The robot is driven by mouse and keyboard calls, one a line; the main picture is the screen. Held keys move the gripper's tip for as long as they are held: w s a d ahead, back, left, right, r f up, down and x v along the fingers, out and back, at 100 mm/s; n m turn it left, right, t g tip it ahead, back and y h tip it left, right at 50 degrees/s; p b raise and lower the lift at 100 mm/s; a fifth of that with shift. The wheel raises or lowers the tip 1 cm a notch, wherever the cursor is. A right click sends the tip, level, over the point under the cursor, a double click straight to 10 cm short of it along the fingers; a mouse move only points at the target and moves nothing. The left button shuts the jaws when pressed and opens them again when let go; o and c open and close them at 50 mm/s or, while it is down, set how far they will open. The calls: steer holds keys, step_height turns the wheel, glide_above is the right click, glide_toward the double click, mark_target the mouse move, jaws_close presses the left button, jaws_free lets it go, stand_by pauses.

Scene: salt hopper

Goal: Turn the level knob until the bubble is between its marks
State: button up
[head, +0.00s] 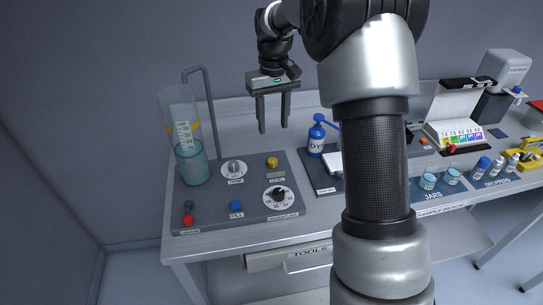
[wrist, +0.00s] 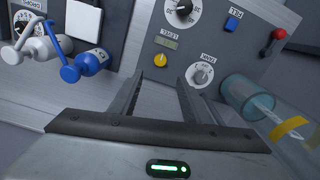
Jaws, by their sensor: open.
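The level knob (head: 272,162) is a small yellow knob at the back of the grey panel. It also shows in the wrist view (wrist: 160,60), just beyond and between my fingertips. A small level window (wrist: 167,44) with a yellowish-green tint lies beside the knob, with its label next to it. The bubble and its marks are too small to make out. My gripper (head: 273,130) is open and empty, pointing down above the back of the panel. Its fingers also show in the wrist view (wrist: 160,77), apart from the knob.
The panel (head: 216,207) also carries a white-ringed tank dial (head: 234,169), a black dial (head: 278,195), a blue fill button (head: 236,205) and a red lever (head: 188,219). A clear cylinder (head: 194,171) stands at left. A blue dye bottle (head: 316,139) stands close at right.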

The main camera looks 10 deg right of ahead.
mark_target(273, 160)
step_height(273, 160, down, 13)
steer(key=shift+f, duration=0.1)
stand_by(0.3)
steer(key=c, duration=1)
steer(key=m, duration=0.2)
steer(key=shift+m+b, duration=0.3)
steer(key=shift+c, duration=0.2)
steer(key=o, duration=1)
steer(key=shift+o, duration=0.2)
